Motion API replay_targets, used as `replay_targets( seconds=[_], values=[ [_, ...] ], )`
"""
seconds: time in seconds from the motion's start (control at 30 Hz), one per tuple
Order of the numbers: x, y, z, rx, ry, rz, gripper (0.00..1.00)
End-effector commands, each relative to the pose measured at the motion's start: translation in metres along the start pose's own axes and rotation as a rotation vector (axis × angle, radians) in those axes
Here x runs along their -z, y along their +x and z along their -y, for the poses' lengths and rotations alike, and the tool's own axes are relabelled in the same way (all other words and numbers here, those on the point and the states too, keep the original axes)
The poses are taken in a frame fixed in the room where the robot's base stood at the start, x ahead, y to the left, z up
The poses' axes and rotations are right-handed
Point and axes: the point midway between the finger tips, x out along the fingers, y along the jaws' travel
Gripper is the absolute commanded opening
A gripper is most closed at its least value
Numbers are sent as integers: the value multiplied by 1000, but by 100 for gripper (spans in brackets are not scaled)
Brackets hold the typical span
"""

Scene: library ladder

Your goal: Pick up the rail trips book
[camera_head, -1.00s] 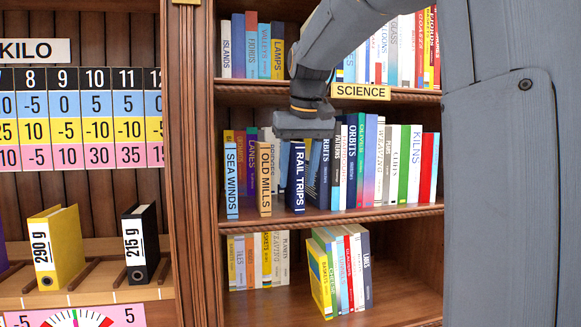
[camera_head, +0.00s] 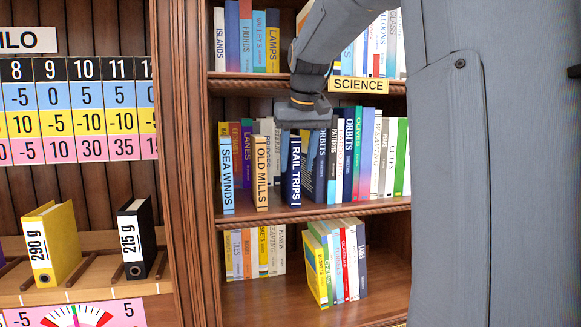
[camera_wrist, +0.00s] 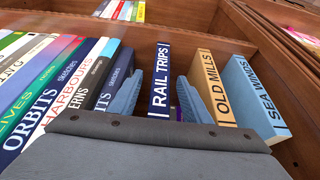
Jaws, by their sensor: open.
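The rail trips book (camera_head: 294,172) is dark blue with white lettering. It stands upright on the middle shelf, pulled forward of the row behind, to the right of the tan Old Mills book (camera_head: 261,172). In the wrist view the rail trips book (camera_wrist: 160,80) stands between the two blue-grey fingers of my gripper (camera_wrist: 158,100), with a finger on each side. The fingers are open, and a gap shows between each finger and the book. In the head view my wrist hides the top of the book and the fingers are mostly hidden.
The light blue Sea Winds book (camera_head: 227,175) stands left of Old Mills, also forward. Several books, including Orbits (camera_head: 348,155), fill the row behind and to the right.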

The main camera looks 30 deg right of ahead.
Motion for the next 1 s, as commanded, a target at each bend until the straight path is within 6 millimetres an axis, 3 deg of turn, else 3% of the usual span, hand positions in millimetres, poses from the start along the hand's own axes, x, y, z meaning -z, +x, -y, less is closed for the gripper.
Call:
replay_targets(
  seconds=[0.2, 0.5, 0.53, 0.8, 1.0],
  values=[
    [0, 28, 2, 1, -2, 3, 44],
    [0, 35, 2, 1, -2, 0, 44],
    [0, 35, 2, 1, -2, 0, 42],
    [1, 35, 2, 1, -2, 0, 0],
    [1, 34, 2, 1, -3, -3, 0]
  ],
)
